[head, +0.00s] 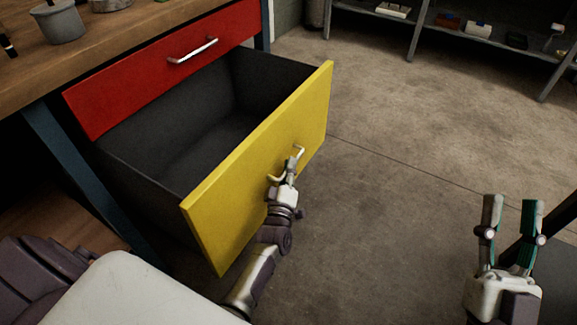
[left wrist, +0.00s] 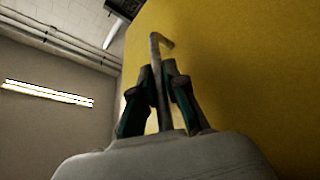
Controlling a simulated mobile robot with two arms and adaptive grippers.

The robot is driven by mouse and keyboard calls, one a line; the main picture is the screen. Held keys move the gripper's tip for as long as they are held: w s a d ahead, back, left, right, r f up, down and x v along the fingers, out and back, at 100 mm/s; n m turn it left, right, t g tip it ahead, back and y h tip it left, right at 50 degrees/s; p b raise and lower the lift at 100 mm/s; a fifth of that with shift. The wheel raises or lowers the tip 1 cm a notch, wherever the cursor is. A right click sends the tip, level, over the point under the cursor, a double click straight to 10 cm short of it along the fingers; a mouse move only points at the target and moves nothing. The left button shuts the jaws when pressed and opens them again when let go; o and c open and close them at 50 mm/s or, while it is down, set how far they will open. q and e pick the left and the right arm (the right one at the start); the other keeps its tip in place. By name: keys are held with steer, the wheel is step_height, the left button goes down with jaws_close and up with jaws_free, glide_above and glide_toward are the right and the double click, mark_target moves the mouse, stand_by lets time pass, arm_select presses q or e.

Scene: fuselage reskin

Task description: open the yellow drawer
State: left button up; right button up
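The yellow drawer (head: 265,160) is pulled far out from the workbench, and its dark inside (head: 200,130) shows empty. Its metal handle (head: 299,152) is on the front face. My left gripper (head: 285,172) is at this handle. In the left wrist view the handle (left wrist: 160,75) runs between the two fingers of the left gripper (left wrist: 160,85), which are closed in on it beside the yellow face. My right gripper (head: 512,208) is at the lower right, its fingers apart and empty, away from the drawer.
A red drawer (head: 165,65) with a metal handle sits shut above the yellow one. The wooden bench top (head: 120,40) bears a grey bucket (head: 58,22). A shelf (head: 470,38) with small items stands at the back right. The concrete floor (head: 400,130) between is clear.

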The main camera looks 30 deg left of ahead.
arm_select(q)
steer(key=o, duration=0.5)
steer(key=shift+c, duration=0.2)
steer(key=v, duration=1.2)
steer(key=shift+r, duration=0.1)
